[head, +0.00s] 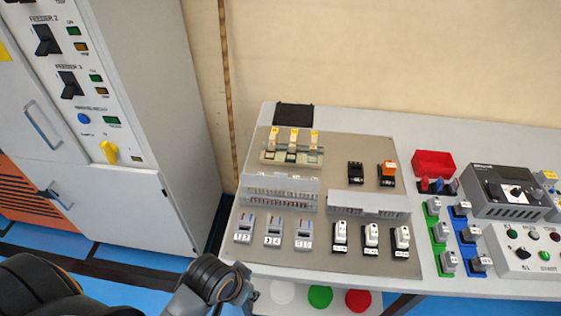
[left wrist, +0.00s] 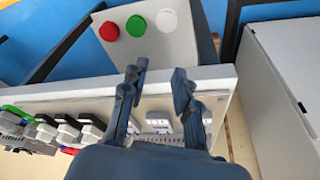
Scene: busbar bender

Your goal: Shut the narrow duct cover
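Two grey slotted wiring ducts lie on the beige board. The left duct (head: 279,196) shows two slotted walls, with a plain grey cover panel (head: 280,183) tilted up at its back. The right duct (head: 368,205) looks narrower front to back, and a plain panel hides part of its slots. I cannot tell exactly how its cover sits. My left gripper (head: 240,272) is at the table's front left edge, short of both ducts and mostly hidden by my arm. In the left wrist view (left wrist: 157,88) its fingers are apart and empty. My right gripper is out of view.
Grey modules (head: 273,231) and white breakers (head: 371,238) stand in front of the ducts. Yellow-topped fuse holders (head: 294,142) and an orange relay (head: 387,172) stand behind. A tall grey cabinet (head: 150,120) is at the left.

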